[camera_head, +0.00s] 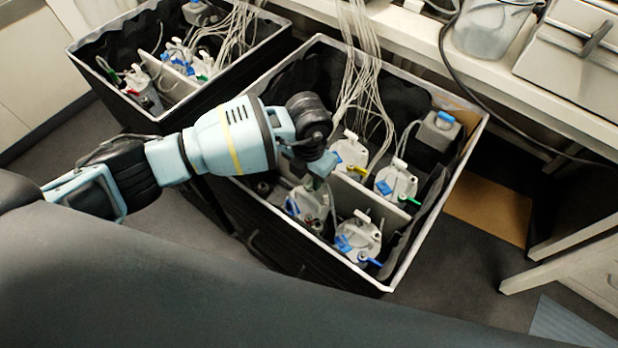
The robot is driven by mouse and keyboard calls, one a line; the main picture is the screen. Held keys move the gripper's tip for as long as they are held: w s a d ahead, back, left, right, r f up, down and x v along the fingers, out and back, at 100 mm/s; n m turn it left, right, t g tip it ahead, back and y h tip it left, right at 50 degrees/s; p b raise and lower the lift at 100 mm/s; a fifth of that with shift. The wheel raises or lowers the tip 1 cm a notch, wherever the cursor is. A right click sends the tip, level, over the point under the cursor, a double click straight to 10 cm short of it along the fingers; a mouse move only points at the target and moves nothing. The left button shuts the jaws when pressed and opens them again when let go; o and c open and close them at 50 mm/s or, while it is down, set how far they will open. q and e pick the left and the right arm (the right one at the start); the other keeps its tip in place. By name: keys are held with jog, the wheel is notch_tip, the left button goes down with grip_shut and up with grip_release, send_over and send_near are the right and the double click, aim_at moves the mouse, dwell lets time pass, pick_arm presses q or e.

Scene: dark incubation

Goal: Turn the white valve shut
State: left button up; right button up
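My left arm reaches in from the left over the near black box (437,173). Its gripper (318,176) points down at a white-capped bottle (315,203) in the near left part of the box. The fingertips are small and dark here, and I cannot tell whether they are open, shut or touching the cap. No white valve stands out clearly against the white caps; the gripper hides part of this one. Other capped bottles carry a yellow valve (360,170), a green valve (413,201) and a blue valve (369,261). My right gripper is not in view.
White tubes (365,70) hang into the box behind the gripper. A grey bottle with a blue cap (438,130) stands in the right back corner. A second black box (85,62) with similar bottles stands at the upper left. A white bench (410,57) runs along the back.

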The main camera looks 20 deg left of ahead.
pick_arm(q)
jog(key=shift+f, duration=0.95)
jog(key=shift+c, duration=0.2)
grip_shut()
